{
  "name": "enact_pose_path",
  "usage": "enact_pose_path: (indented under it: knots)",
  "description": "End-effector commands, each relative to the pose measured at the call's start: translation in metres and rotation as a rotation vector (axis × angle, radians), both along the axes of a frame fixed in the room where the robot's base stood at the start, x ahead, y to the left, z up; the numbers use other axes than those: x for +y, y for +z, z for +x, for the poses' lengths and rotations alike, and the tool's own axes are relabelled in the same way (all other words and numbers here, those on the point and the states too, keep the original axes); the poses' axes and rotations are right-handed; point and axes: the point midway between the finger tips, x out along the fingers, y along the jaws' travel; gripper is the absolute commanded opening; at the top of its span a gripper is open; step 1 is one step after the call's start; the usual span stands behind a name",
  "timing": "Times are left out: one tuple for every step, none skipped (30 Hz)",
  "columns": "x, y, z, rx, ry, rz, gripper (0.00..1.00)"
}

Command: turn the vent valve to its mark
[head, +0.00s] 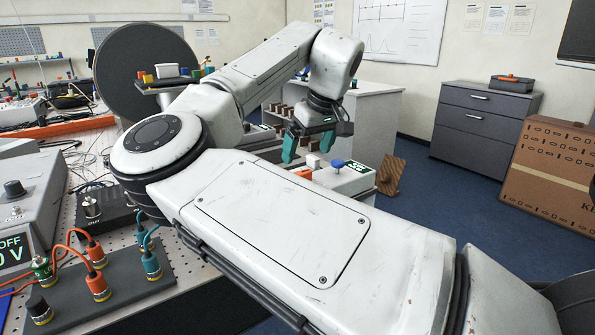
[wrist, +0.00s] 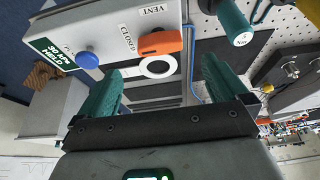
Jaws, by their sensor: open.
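The vent valve's orange handle (wrist: 160,42) sits on a white box (wrist: 118,14) in the wrist view, between the words VENT and CLOSED. It lies nearly level in that picture, its left end beside CLOSED. A white ring (wrist: 157,69) lies just below it. In the head view the orange handle (head: 304,172) is small and partly hidden by my arm. My gripper (wrist: 163,68) is open and empty, with a teal finger to either side of the handle and ring, apart from the handle. In the head view my gripper (head: 308,154) hangs above the box.
The box also has a blue knob (wrist: 87,60) and a green display (wrist: 55,53) reading 30 kPa HELD. A teal cylinder (wrist: 235,24) stands close to my right finger. A blue tube (wrist: 189,50) runs beside the box. Wired plugs (head: 96,285) crowd the bench at left.

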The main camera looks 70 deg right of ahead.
Motion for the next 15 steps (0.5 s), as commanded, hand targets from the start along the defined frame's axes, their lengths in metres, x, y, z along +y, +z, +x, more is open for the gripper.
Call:
enact_pose_path:
  knots:
    - [-0.001, -0.011, 0.004, 0.002, 0.003, 0.003, 1.0]
    - [-0.002, -0.016, 0.006, 0.002, 0.002, 0.001, 1.0]
    - [-0.004, -0.023, 0.008, 0.001, 0.003, 0.002, 1.0]
    - [-0.005, -0.028, 0.01, 0.001, 0.003, 0.002, 1.0]
    - [-0.006, -0.032, 0.012, 0.001, 0.002, 0.001, 1.0]
    - [-0.007, -0.039, 0.014, 0.0, 0.002, 0.002, 1.0]
    - [-0.008, -0.043, 0.015, 0.001, 0.001, 0.001, 1.0]
    - [-0.009, -0.047, 0.016, 0.001, 0.001, 0.001, 1.0]
    - [-0.01, -0.051, 0.018, 0.001, 0.001, 0.001, 1.0]
    - [-0.011, -0.054, 0.019, 0.0, 0.001, 0.0, 1.0]
    - [-0.012, -0.057, 0.02, 0.001, 0.001, 0.001, 1.0]
    - [-0.012, -0.06, 0.021, 0.0, 0.0, 0.0, 1.0]
    - [-0.013, -0.062, 0.022, 0.0, 0.0, 0.0, 1.0]
    - [-0.013, -0.064, 0.022, 0.0, 0.0, 0.0, 1.0]
    - [-0.014, -0.065, 0.023, 0.0, 0.0, 0.0, 1.0]
